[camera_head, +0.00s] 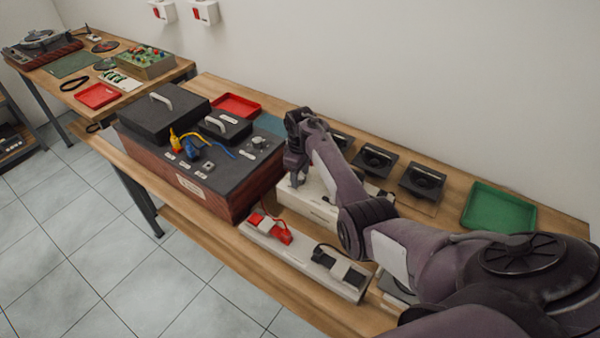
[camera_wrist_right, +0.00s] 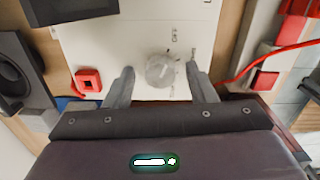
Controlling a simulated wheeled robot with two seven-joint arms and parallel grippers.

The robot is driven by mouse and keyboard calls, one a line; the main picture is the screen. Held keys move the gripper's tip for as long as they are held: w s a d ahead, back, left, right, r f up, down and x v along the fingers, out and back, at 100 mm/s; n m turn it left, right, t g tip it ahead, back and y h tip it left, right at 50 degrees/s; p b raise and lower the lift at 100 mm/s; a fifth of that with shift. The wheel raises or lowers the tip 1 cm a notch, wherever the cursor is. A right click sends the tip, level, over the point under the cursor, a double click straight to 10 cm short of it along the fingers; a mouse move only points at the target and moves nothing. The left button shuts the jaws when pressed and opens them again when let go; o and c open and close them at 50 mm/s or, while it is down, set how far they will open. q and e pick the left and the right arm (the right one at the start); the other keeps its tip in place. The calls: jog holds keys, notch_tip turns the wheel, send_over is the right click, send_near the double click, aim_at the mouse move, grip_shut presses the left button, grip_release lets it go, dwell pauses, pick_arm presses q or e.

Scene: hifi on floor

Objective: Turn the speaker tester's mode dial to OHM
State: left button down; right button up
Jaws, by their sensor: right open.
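The speaker tester (camera_head: 312,207) is a pale box on the workbench, partly hidden under my right arm. Its pale round mode dial (camera_wrist_right: 160,70) shows in the right wrist view, with small dark labels around it; one seems to read OFF. I cannot tell which label the dial points to. My right gripper (camera_head: 297,182) is over the tester, pointing down. In the right wrist view the gripper (camera_wrist_right: 162,86) is open, with one finger on each side of the dial and gaps between. The dial is hidden in the head view. My left gripper is not in view.
A dark-topped wooden console (camera_head: 230,175) stands left of the tester. A pale strip with a red clip (camera_head: 275,230) and a black clip (camera_head: 338,265) lies in front. Speakers (camera_head: 422,180) and a green tray (camera_head: 498,208) are to the right. A red square part (camera_wrist_right: 88,80) sits beside the dial.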

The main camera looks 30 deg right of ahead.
jog(key=shift+s, duration=0.1)
jog(key=shift+c, duration=0.6)
jog(key=c, duration=0.9)
jog(key=shift+o, duration=0.2)
jog(key=shift+r, duration=0.1)
jog(key=m+p, duration=0.2)
jog(key=m, duration=0.1)
jog(key=shift+m, duration=0.3)
jog(key=shift+m+p, duration=0.45)
jog(key=shift+m, duration=0.75)
jog(key=shift+m+p, duration=0.3)
jog(key=shift+m, duration=1.1)
